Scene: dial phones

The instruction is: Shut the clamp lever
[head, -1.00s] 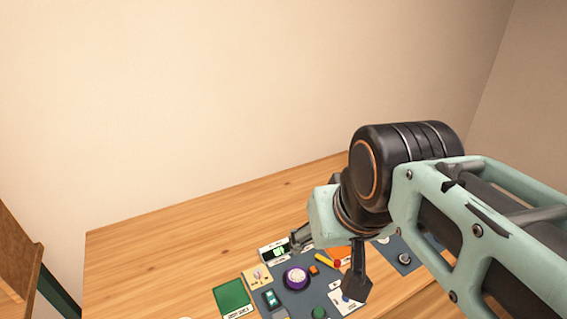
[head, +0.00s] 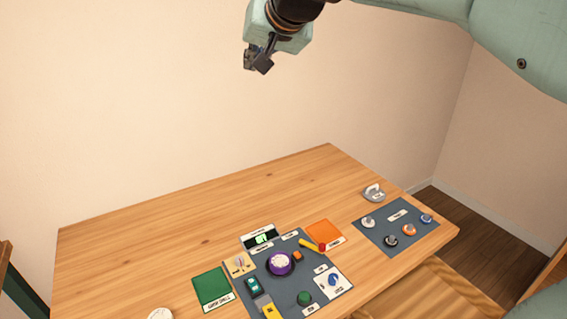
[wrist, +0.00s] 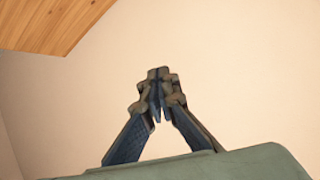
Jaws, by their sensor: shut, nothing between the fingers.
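A yellow lever with a red tip (head: 313,245) lies beside an orange square on the dark panel (head: 285,298); it looks like the clamp lever, but its label is too small to read. From here I cannot tell whether it is open or shut. My gripper (head: 257,62) is high above the table, in front of the wall and far from the lever. In the wrist view my gripper (wrist: 158,75) is shut with its fingertips together and empty; only wall and a corner of wood show behind it.
The panel on the wooden table (head: 150,240) carries a purple dial (head: 280,262), a small green screen (head: 262,239), a green knob (head: 304,298) and a blue knob (head: 334,280). A second panel (head: 395,222) holds several knobs at the right. The table's left and back are mostly clear.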

